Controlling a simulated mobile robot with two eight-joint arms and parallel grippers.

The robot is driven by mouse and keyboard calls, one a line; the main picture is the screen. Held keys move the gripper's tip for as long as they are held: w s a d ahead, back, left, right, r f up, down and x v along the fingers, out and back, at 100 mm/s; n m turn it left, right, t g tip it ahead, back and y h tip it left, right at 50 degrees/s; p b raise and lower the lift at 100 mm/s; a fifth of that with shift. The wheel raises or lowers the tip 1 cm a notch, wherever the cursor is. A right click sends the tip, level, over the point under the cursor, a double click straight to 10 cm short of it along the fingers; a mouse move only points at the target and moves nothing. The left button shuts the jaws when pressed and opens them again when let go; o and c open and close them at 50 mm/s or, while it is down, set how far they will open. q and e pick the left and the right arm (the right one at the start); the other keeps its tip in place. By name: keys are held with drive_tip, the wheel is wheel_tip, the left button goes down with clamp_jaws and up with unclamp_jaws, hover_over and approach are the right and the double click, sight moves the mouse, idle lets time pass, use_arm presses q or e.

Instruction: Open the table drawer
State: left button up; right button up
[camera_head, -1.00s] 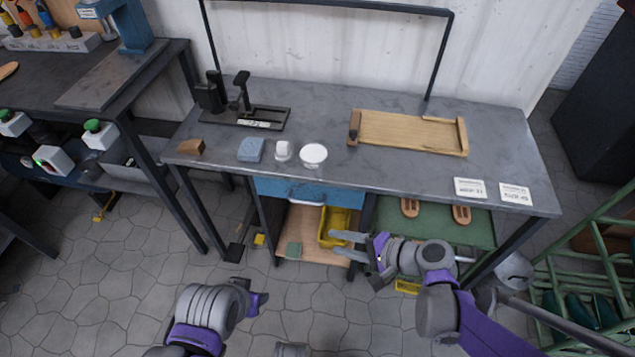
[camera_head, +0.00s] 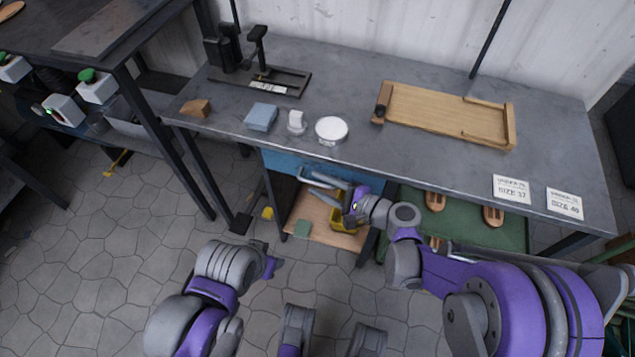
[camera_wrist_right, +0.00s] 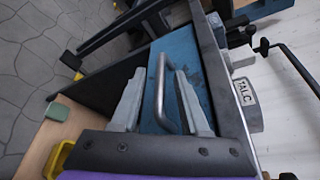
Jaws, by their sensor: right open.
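The blue drawer (camera_head: 284,163) sits under the grey table's front edge, above the lower shelf, and looks closed. In the right wrist view the blue drawer front (camera_wrist_right: 182,52) carries a grey bar handle (camera_wrist_right: 159,88). My right gripper (camera_head: 307,181) is in front of the drawer, open, its two fingers reaching toward the front. In the wrist view the fingers (camera_wrist_right: 160,75) lie on either side of the handle, with no clear grip on it. My left gripper (camera_head: 271,266) is low at the left, away from the table; its fingers cannot be made out.
A yellow bin (camera_head: 345,222) stands on the shelf below the drawer. A dark table leg (camera_head: 273,205) stands left of it.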

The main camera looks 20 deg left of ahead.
drive_tip(key=shift+w+a+f, duration=0.15)
drive_tip(key=shift+w+a, duration=0.1)
drive_tip(key=shift+a, duration=0.3)
clamp_jaws()
idle(1.1)
